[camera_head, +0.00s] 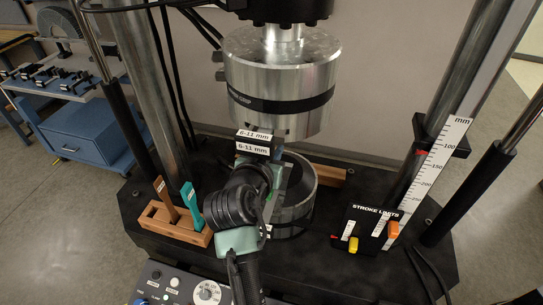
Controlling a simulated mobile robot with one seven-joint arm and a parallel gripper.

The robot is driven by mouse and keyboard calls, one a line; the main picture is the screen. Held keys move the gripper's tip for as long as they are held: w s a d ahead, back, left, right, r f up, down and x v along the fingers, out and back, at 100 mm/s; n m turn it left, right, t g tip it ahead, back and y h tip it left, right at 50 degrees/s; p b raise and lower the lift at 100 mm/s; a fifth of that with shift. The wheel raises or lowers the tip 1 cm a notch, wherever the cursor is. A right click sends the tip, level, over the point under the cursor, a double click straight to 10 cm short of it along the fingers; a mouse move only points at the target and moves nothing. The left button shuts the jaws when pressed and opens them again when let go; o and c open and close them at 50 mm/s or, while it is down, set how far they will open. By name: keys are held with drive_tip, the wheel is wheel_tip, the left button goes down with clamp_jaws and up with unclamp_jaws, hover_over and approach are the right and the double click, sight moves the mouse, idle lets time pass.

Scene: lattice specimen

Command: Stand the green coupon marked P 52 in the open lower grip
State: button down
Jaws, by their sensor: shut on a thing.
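My gripper (272,176) is at the lower grip, in front of its left side, and is shut on the green coupon. Only a thin green sliver of the coupon (283,180) shows; my wrist hides the rest, and no P 52 mark can be read. The lower grip (297,205) is a round metal block on the black machine bed, partly behind my arm. I cannot tell whether the coupon is inside its jaws. The upper grip (282,75) hangs above, with 6-11 mm labels just below its front edge.
A wooden rack (175,226) at left holds a brown coupon (166,199) and a teal coupon (192,207). A stroke limits panel (367,229) and a mm scale (430,178) stand at right. Steel columns flank the bed. A control panel (180,284) is at front.

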drive_tip(key=shift+w+d, duration=0.1)
drive_tip(key=shift+w, duration=0.35)
